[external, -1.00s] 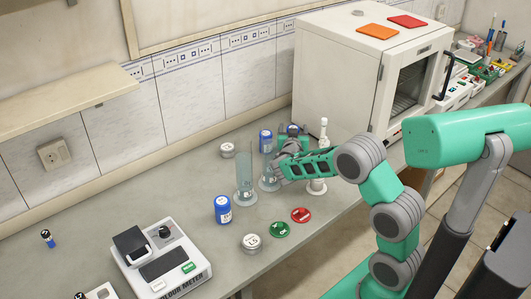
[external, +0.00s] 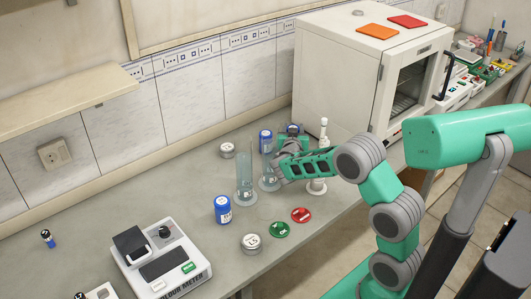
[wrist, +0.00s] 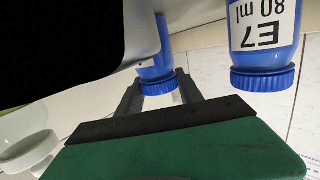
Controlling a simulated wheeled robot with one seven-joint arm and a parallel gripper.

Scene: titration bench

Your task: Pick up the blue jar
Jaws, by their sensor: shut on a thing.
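Several blue jars with white labels stand on the grey bench. One blue jar (external: 292,128) is at the back, mostly hidden behind my gripper (external: 292,139) in the external view. In the wrist view, which is upside down, this jar's blue cap (wrist: 158,84) is between the two fingers of my gripper (wrist: 160,92), which is shut on it. A second blue jar (external: 265,141) stands just to its left; in the wrist view a jar labelled E7, 80 ml (wrist: 264,50) is beside the held one, apart from the fingers. A third blue jar (external: 222,209) stands nearer the front.
Two glass cylinders (external: 245,185) stand left of my gripper, close to it. The white oven (external: 335,90) stands behind. Lidded tins, red and green discs (external: 301,215) and a colour meter (external: 160,262) are in front.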

